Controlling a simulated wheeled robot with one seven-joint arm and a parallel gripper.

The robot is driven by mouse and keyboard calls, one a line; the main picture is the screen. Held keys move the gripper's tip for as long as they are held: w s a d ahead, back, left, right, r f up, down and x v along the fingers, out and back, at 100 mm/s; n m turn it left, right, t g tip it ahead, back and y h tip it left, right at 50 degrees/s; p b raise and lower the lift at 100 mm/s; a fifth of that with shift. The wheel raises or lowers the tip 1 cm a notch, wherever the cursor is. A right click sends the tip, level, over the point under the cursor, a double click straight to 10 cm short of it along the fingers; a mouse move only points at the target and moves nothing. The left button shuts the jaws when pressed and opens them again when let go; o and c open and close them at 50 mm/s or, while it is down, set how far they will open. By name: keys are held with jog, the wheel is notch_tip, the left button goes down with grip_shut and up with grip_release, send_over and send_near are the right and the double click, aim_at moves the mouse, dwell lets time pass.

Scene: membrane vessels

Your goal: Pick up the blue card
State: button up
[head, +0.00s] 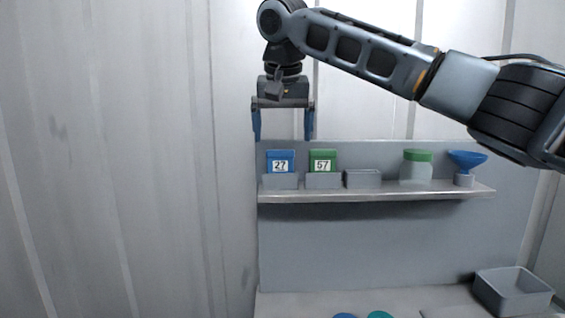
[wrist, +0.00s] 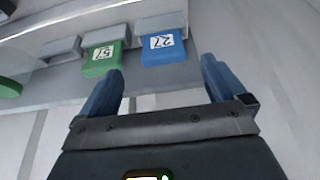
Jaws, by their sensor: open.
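The blue card (head: 280,155), marked 27, stands upright in a small grey holder (head: 280,181) at the left end of the shelf. In the wrist view the blue card (wrist: 163,50) appears upside down, ahead of the gap between my fingers. My gripper (head: 284,138) is open and empty, pointing down. In the head view it appears above the blue card, with a finger to either side of the card's line. My gripper also shows in the wrist view (wrist: 160,84), apart from the card. The card's lower part is hidden in its holder.
A green card (head: 323,155), marked 57, stands close to the right. Farther right on the shelf (head: 375,196) are an empty grey holder (head: 362,179), a green-lidded jar (head: 416,168) and a blue funnel (head: 466,160). A grey bin (head: 512,291) sits below right.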

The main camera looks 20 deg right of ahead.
aim_at(280, 150)
jog(key=p+x, duration=0.1)
jog(key=x, duration=0.2)
jog(key=p+x, duration=0.1)
jog(key=x, duration=0.2)
jog(key=shift+w+a, duration=0.1)
jog(key=shift+w, duration=0.35)
jog(key=shift+c, duration=0.4)
jog(key=c, duration=1)
jog(key=shift+o, duration=0.2)
notch_tip(280, 150, up, 10)
jog(key=shift+b, duration=0.9)
